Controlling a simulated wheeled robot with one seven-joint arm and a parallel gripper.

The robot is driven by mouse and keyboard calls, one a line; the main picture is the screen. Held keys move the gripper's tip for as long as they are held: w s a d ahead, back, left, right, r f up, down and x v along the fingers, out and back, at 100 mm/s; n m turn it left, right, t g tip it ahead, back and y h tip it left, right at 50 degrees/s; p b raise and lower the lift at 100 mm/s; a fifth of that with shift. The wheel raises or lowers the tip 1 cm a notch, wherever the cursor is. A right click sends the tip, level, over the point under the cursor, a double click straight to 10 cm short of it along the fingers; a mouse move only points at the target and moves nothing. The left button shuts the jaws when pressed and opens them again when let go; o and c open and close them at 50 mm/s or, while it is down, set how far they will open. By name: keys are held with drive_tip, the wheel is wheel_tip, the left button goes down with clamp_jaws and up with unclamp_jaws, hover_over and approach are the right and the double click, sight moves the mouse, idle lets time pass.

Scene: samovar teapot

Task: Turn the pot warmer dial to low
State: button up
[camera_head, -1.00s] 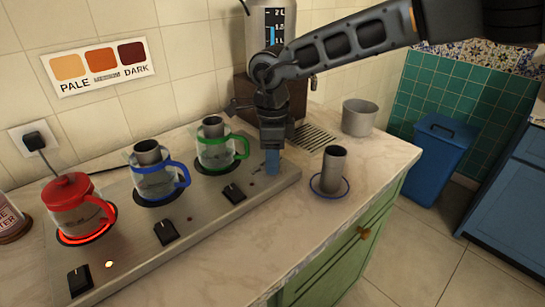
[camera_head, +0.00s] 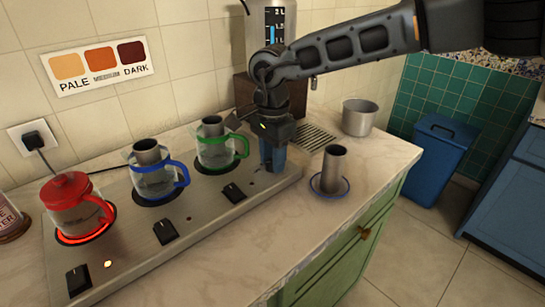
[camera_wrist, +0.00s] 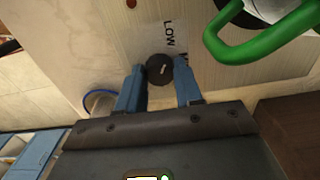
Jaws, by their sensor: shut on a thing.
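The pot warmer (camera_head: 200,230) is a long metal panel on the counter. Its round black dial (camera_wrist: 160,69) shows in the wrist view, with a short pale mark on its top. The printed word LOW (camera_wrist: 168,33) lies just above the dial there; a second label to the right is partly hidden by the green handle and finger. My gripper (camera_wrist: 160,82) points down with its blue fingers on either side of the dial, shut on it. In the head view my gripper (camera_head: 272,165) stands at the panel's right end and hides the dial.
Glass pots with a red lid (camera_head: 72,200), a blue handle (camera_head: 154,178) and a green handle (camera_head: 217,148) stand on the panel. The ring under the red one glows. Black switches (camera_head: 165,232) line its front.

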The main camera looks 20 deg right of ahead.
idle(0.3)
drive_tip(key=o, duration=1)
drive_tip(key=shift+r, duration=0.1)
wheel_tip(320, 180, up, 8)
drive_tip(key=shift+f, duration=0.15)
idle(0.3)
